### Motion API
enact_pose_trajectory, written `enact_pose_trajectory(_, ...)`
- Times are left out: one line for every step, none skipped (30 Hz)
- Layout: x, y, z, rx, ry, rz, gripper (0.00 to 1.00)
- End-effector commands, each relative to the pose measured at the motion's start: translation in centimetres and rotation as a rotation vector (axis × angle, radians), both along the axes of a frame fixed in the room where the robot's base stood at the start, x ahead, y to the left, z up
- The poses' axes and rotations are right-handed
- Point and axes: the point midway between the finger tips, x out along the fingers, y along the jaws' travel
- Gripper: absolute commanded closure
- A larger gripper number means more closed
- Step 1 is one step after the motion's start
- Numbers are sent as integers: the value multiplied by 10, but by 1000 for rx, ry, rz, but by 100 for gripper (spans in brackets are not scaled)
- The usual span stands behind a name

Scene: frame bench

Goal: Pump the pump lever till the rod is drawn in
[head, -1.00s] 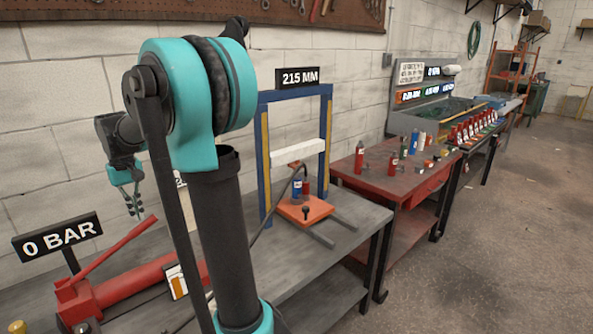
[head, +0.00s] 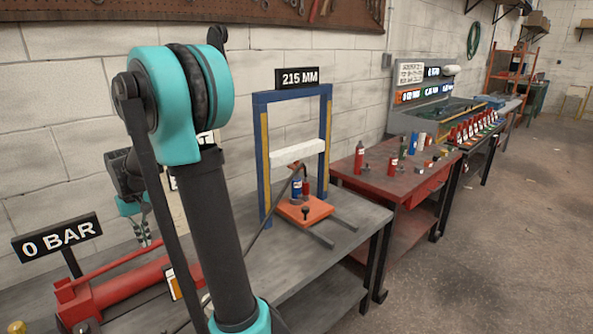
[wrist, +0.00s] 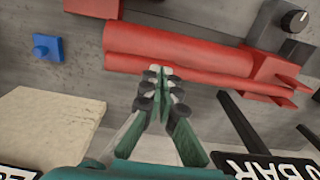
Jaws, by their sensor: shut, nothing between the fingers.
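The red hand pump (head: 125,283) lies on the grey bench at the lower left of the head view; its body also shows in the wrist view (wrist: 190,47). Its red pump lever (head: 105,263) lies low, close above the body. My gripper (head: 146,242) is shut and empty at the lever's far end; the wrist view shows its fingertips (wrist: 158,72) over the lever (wrist: 215,80). I cannot tell whether they touch. The black sign (head: 57,237) reads 0 BAR. A blue cylinder (head: 297,187) stands in the press frame; its rod is too small to judge.
The blue press frame (head: 264,170) bears a 215 MM sign (head: 299,78) and a white crossbar (head: 298,152). A black hose (head: 262,228) runs along the bench. A red table (head: 385,185) with small parts stands to the right. The floor at right is clear.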

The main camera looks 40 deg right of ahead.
Motion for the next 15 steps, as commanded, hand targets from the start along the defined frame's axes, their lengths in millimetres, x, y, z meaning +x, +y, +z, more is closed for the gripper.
enact_pose_trajectory(0, 0, -6, 0, 0, 0, 100)
enact_pose_trajectory(0, 0, -9, 1, 0, 0, 100)
enact_pose_trajectory(0, 0, -13, 1, 0, 0, 100)
enact_pose_trajectory(0, 0, -16, 1, 0, 0, 100)
enact_pose_trajectory(0, 0, -14, 1, 0, 0, 100)
enact_pose_trajectory(0, 0, -13, 1, 0, 0, 100)
enact_pose_trajectory(0, 0, -11, 1, 0, 0, 100)
enact_pose_trajectory(0, 0, -10, 1, 0, 0, 100)
enact_pose_trajectory(0, 0, -6, 1, 0, 0, 100)
enact_pose_trajectory(0, 0, -2, 1, 0, 0, 100)
enact_pose_trajectory(0, 0, 1, 0, 0, 0, 100)
enact_pose_trajectory(0, 0, 7, 0, 0, 0, 100)
enact_pose_trajectory(0, 0, 11, 0, 0, 0, 100)
enact_pose_trajectory(0, 0, 14, 0, 0, 0, 100)
enact_pose_trajectory(0, 0, 20, 0, 0, 0, 100)
